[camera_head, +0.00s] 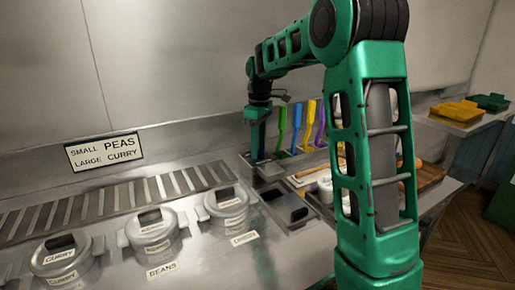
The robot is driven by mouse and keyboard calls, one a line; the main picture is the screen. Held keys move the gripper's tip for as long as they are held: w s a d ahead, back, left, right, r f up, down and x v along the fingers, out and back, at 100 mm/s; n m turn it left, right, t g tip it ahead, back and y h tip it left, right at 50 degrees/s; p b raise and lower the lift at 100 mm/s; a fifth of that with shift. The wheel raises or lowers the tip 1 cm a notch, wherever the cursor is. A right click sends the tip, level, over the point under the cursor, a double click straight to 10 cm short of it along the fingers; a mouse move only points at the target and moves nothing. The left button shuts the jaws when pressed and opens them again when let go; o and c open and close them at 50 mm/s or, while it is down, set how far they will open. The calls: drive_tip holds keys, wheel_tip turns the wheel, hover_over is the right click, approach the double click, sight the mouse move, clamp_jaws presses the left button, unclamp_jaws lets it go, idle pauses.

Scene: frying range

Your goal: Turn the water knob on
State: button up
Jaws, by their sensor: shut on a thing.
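My gripper (260,158) hangs at the end of my green arm, pointing down near the back wall, just left of a row of coloured utensils. It is small and dark in this view. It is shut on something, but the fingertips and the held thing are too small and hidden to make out. I cannot pick out the water knob anywhere in this view, so I cannot tell its position or how it is turned.
Lidded metal pots (154,233) labelled for curry and beans stand along the counter at left. Coloured utensils (297,127) stand behind a steel tray (284,207). A wooden board (430,176) lies right of my arm. Yellow (456,110) and green trays (488,102) sit far right.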

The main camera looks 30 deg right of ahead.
drive_tip(key=m, duration=0.7)
drive_tip(key=shift+w+r, duration=0.1)
drive_tip(key=m, duration=0.4)
drive_tip(key=shift+m, duration=0.4)
drive_tip(key=shift+m+t, duration=0.3)
drive_tip(key=shift+m, duration=1.2)
drive_tip(key=o, duration=1)
drive_tip(key=shift+o, duration=0.2)
